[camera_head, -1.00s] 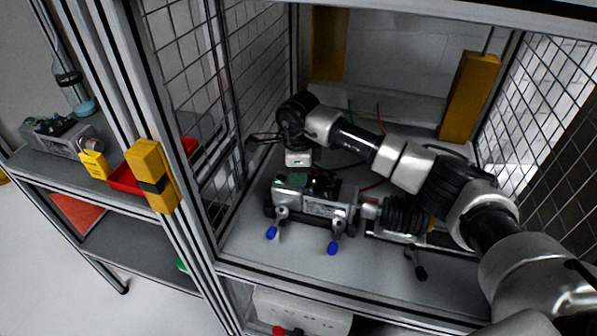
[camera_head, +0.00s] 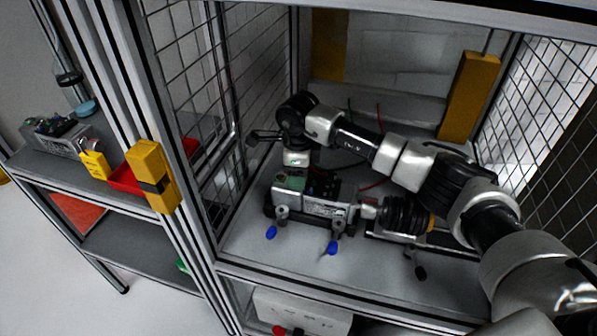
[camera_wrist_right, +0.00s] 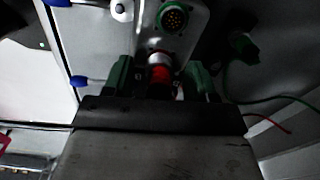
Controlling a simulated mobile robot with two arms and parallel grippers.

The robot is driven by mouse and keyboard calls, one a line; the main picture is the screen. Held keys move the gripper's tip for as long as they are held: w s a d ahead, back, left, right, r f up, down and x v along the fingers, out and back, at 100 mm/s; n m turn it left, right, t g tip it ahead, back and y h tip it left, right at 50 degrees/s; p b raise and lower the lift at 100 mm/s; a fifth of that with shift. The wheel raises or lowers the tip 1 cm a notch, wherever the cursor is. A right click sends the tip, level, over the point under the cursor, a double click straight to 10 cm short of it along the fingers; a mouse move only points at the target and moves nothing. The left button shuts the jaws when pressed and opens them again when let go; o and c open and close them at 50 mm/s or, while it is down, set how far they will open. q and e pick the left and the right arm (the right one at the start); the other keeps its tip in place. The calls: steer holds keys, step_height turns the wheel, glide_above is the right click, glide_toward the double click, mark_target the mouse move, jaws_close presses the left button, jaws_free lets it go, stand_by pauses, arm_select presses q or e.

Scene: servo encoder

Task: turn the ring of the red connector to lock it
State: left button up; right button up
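In the right wrist view the red connector (camera_wrist_right: 159,74) has a silver collar and stands against the grey metal housing (camera_wrist_right: 190,40). My right gripper (camera_wrist_right: 158,67) has one green finger on each side of it, with dark gaps visible, so it looks open around the connector. In the head view my right gripper (camera_head: 297,159) hangs from the wrist behind the servo unit (camera_head: 325,208); its fingertips and the red connector cannot be made out there. My left gripper is not in view.
A round multi-pin socket (camera_wrist_right: 173,17) sits beyond the connector. Blue-tipped clamps (camera_head: 332,248) stand at the unit's front. A black ribbed coupling (camera_head: 406,215) lies to its right. Green and red wires run behind. Mesh walls and a yellow post (camera_head: 468,97) bound the cell.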

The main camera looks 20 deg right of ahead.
steer(key=shift+r, duration=0.3)
step_height(320, 180, up, 9)
steer(key=shift+f, duration=0.1)
steer(key=shift+r, duration=0.7)
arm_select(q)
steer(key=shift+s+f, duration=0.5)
